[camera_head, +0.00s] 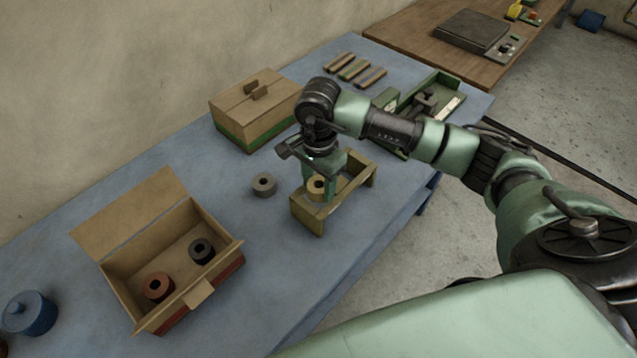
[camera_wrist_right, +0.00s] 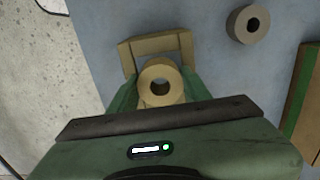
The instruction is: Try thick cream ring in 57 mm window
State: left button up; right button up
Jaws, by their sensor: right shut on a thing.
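The thick cream ring (camera_head: 316,188) is held between the fingers of my right gripper (camera_head: 319,178), with its hole facing up. The right wrist view shows the ring (camera_wrist_right: 160,75) between the two green fingers (camera_wrist_right: 160,92). A wooden frame (camera_head: 308,221), seemingly the window gauge, stands on the blue table around and below the ring. My left gripper is out of view.
A grey ring (camera_head: 264,185) stands left of the frame. An open carton (camera_head: 219,222) holds a red-brown ring (camera_head: 158,287) and a black ring (camera_head: 202,250). A closed wooden box (camera_head: 252,118) stands behind, and a blue lidded pot (camera_head: 30,314) at left.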

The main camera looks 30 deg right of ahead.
jog(key=shift+f+b, duration=0.25)
jog(key=shift+b, duration=0.55)
dwell(0.6)
dwell(0.4)
jog(key=o, duration=1.5)
jog(key=shift+c, duration=0.2)
jog(key=shift+o, duration=0.4)
jog(key=o, duration=0.4)
jog(key=shift+r+p, duration=1.65)
jog(key=shift+r, duration=1.9)
jog(key=shift+f, duration=0.1)
